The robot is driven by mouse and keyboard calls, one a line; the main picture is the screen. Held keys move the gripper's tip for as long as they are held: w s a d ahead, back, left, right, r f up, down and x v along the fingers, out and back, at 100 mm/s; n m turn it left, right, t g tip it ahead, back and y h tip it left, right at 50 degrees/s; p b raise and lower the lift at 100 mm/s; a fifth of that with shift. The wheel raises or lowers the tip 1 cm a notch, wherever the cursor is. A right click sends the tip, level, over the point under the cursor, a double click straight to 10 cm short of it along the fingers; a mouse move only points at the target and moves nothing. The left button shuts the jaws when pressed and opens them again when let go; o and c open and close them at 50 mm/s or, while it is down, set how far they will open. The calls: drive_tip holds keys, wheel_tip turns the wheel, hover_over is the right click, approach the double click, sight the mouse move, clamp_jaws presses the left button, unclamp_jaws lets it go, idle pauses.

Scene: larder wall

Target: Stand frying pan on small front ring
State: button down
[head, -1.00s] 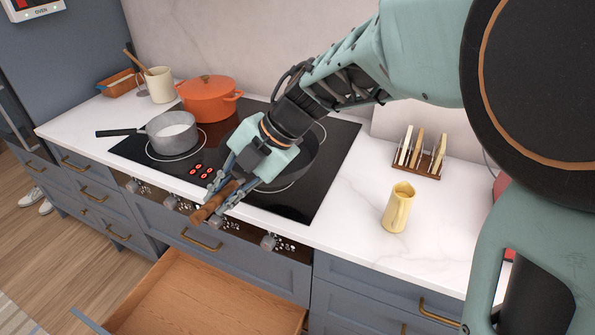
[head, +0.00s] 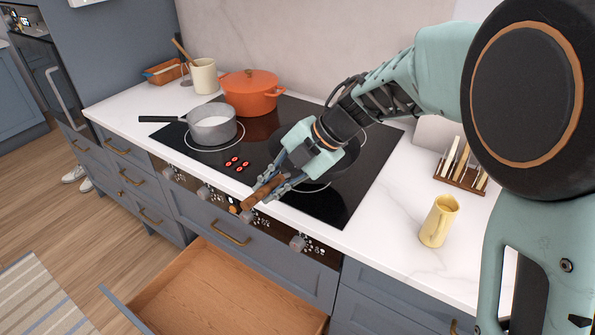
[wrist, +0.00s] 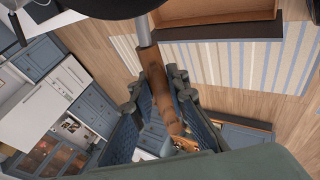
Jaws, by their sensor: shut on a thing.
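The frying pan is dark, with a wooden handle (head: 262,193). In the head view its body (head: 343,166) is over the right part of the black hob (head: 345,212), partly hidden by my gripper. I cannot tell whether it touches the glass. My gripper (head: 270,190) is shut on the handle, which points to the front edge. In the wrist view the handle (wrist: 160,85) runs between the fingers, and the pan's dark underside (wrist: 115,8) shows at the top. Part of a front ring (head: 312,187) shows below the pan, at the front right.
A grey saucepan (head: 212,127) stands on the left ring, and an orange pot (head: 250,95) stands behind it. A yellow jug (head: 438,222) and a toast rack (head: 461,172) are on the right worktop. An open drawer (head: 215,290) sticks out below.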

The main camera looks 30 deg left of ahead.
drive_tip(key=w+a+f, duration=0.2)
drive_tip(key=a+f, duration=0.1)
drive_tip(key=f, duration=0.5)
drive_tip(key=shift+w+a+b, duration=0.15)
drive_tip(key=shift+w+b, duration=0.25)
drive_tip(key=shift+f, duration=0.25)
drive_tip(key=c, duration=1.9)
unclamp_jaws()
drive_tip(key=p+v, duration=0.1)
drive_tip(key=v, duration=1.1)
